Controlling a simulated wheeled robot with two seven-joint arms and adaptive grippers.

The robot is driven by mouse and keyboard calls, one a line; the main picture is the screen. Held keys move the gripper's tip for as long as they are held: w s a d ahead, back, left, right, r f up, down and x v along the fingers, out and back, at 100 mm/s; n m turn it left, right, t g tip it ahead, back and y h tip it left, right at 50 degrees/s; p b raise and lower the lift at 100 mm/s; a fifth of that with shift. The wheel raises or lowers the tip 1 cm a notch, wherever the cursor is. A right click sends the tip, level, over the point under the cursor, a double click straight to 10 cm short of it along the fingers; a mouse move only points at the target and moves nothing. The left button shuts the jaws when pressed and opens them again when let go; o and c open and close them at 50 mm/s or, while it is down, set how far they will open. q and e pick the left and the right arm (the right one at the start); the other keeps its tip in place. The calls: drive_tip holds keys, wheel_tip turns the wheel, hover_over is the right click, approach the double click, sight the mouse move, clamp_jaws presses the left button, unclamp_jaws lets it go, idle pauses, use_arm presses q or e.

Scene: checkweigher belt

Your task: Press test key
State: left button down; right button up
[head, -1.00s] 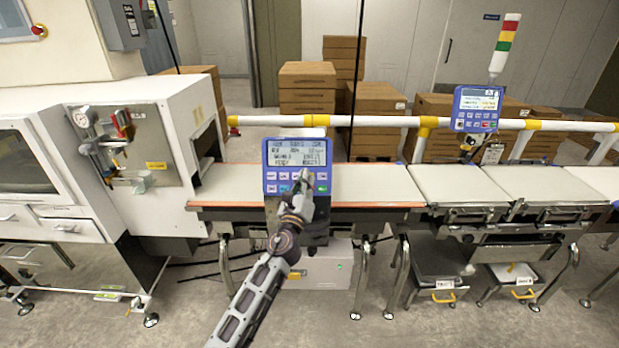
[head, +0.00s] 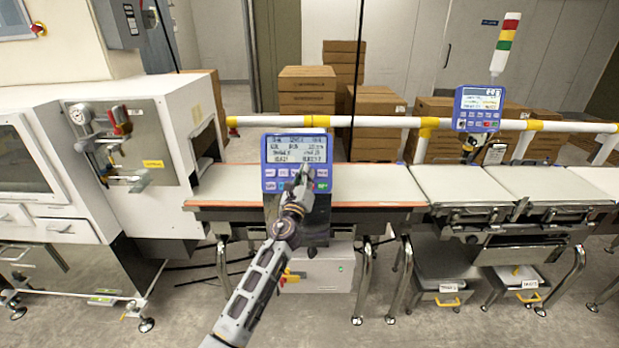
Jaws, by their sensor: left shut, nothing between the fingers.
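A blue control panel (head: 297,147) with a lit screen and rows of small keys (head: 270,173) stands upright in front of the belt, near the middle of the head view. My left gripper (head: 303,168) is shut and empty, with its tips over the key rows, right of the panel's middle. The gripper hides some keys. I cannot tell whether the tips touch a key, and the key labels are too small to read. My right gripper is not in view.
A second blue panel (head: 479,108) stands farther right by the white rail (head: 385,122). The belt (head: 373,183) behind the near panel is empty. A white machine (head: 150,150) stands at left. Cardboard boxes (head: 307,90) are stacked behind the rail.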

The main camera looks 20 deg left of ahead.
use_arm(q)
drive_tip(key=shift+w+a+f+b, duration=0.2)
drive_tip(key=shift+w+f+b, duration=0.15)
drive_tip(key=shift+w, duration=0.25)
idle(1.0)
drive_tip(key=shift+w+a+f+b, duration=0.2)
drive_tip(key=shift+w+f+b, duration=0.1)
drive_tip(key=shift+w+b, duration=0.4)
idle(1.5)
drive_tip(key=shift+s+d+r+p, duration=0.1)
drive_tip(key=shift+s+p, duration=0.15)
drive_tip(key=shift+p, duration=0.05)
drive_tip(key=shift+s+d+r+p, duration=0.15)
drive_tip(key=shift+s+r+p, duration=0.15)
drive_tip(key=shift+s, duration=0.2)
idle(0.5)
